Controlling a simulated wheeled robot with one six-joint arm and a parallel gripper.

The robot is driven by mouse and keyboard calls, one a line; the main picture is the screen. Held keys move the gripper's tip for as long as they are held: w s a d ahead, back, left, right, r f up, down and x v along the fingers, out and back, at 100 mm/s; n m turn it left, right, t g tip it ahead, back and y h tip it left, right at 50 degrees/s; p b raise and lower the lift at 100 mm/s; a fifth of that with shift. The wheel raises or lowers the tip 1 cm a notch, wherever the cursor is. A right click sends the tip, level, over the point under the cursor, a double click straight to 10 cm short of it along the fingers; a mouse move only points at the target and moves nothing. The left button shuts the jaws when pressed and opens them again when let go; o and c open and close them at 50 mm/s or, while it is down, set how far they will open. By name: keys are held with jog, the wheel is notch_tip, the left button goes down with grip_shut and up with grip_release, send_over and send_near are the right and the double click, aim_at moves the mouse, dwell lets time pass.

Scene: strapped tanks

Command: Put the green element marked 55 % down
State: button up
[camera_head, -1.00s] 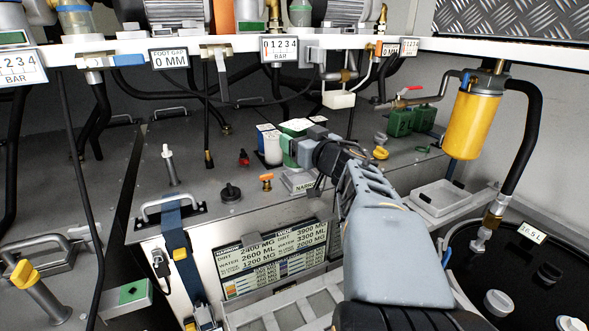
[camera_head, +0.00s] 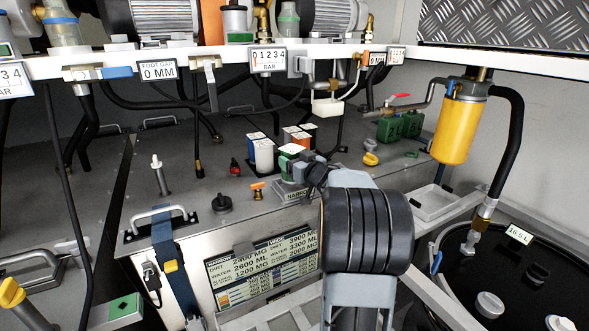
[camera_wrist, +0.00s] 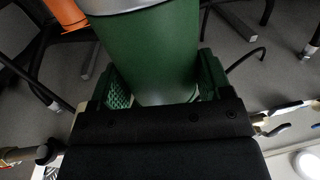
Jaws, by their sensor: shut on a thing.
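My gripper (camera_head: 302,174) is shut on a green element (camera_head: 290,151) with a white top. The element is upright or nearly so, just above or at a small grey block labelled NARROW (camera_head: 296,194) on the tank top. I cannot tell whether it touches the block. In the wrist view the green element (camera_wrist: 150,55) sits between the two green jaw pads, and its lower end is hidden behind the gripper body. No 55 % mark can be read.
A white-and-blue element (camera_head: 262,155) and orange elements (camera_head: 302,142) stand close behind the green one. An orange valve (camera_head: 258,190), a black knob (camera_head: 221,203) and a red fitting (camera_head: 235,167) are to the left. A grey tray (camera_head: 437,202) lies right.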

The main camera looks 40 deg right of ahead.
jog(key=shift+f, duration=1.5)
jog(key=shift+f, duration=0.1)
jog(key=o, duration=1.2)
jog(key=shift+f, duration=0.1)
